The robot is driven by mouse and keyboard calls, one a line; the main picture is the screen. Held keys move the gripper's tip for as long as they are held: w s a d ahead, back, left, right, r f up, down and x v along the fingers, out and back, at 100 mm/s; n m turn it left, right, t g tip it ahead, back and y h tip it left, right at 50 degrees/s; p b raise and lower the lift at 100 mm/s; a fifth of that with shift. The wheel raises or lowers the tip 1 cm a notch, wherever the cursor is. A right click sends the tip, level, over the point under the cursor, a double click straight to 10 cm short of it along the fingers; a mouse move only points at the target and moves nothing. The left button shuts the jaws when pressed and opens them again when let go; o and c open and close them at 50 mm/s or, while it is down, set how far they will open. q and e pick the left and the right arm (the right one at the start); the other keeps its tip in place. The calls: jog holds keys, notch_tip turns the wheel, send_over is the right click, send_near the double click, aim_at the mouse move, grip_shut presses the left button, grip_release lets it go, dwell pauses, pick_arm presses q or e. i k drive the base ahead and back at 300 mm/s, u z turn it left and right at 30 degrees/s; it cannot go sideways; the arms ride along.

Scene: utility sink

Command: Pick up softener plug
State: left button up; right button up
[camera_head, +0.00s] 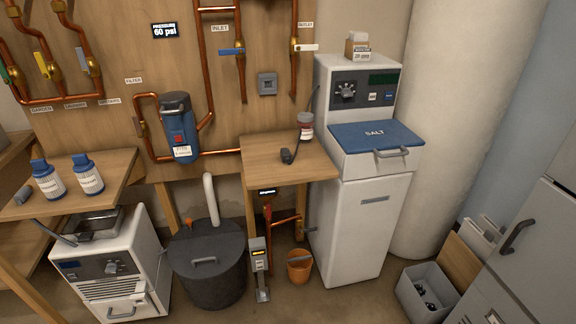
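A small black plug (288,156), which looks like the softener plug, lies on the small wooden table (262,168) in the middle. A dark cord runs from it up and to the right, past a jar, toward the left side of the white softener (362,215). The softener has a blue lid marked SALT (374,135) with a handle. Neither of my grippers shows in the head view.
A grey wall box (267,83) is above the table. Copper pipes and a blue filter housing (179,126) are at left. A dark lidded bin (207,262) and orange bucket (299,266) stand below.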

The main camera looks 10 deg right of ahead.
aim_at(286, 155)
jog(key=u, duration=0.95)
jog(key=i, duration=1.15)
jog(key=z, duration=0.45)
